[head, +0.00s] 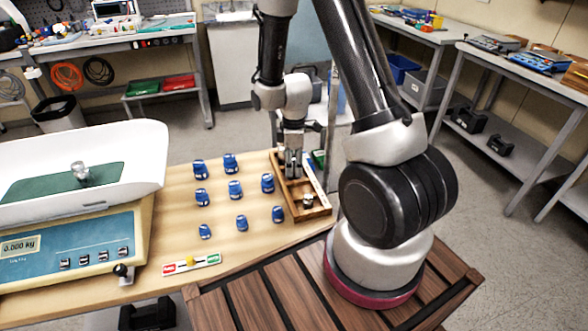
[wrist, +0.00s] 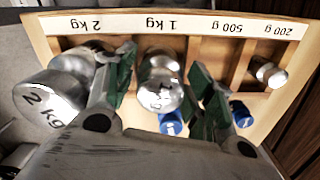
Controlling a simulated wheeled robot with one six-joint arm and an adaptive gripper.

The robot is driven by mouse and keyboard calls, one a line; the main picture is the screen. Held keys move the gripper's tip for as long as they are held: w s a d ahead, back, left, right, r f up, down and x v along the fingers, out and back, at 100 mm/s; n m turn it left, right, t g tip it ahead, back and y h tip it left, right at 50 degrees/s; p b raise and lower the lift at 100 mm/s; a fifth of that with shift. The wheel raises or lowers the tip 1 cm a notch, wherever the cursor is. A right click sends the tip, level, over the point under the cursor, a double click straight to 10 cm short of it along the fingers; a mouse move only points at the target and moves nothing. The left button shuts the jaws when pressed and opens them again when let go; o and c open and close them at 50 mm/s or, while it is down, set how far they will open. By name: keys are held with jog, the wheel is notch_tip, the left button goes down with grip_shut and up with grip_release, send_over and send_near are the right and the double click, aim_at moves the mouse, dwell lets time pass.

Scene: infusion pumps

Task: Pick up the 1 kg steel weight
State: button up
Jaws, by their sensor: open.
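The 1 kg steel weight (wrist: 160,92) sits in the compartment labelled 1 kg of the wooden box in the wrist view. My gripper (wrist: 158,82) is open, with one green-padded finger on each side of the weight. A gap shows beside it, and I cannot tell whether either pad touches. In the head view my gripper (head: 293,164) points down over the wooden box (head: 316,213) and hides the 1 kg weight. A larger 2 kg weight (wrist: 52,98) is left of the fingers, and a small weight (wrist: 268,72) is in the 200 g compartment.
The 500 g compartment (wrist: 213,50) shows no weight, though a finger covers part of it. Several blue objects (head: 235,189) stand on the table left of the box. A scale (head: 70,245) reading 0.000 kg has a steel weight (head: 81,172) on its green-matted tray.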

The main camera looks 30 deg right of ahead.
grip_shut()
jog(key=shift+r, duration=0.1)
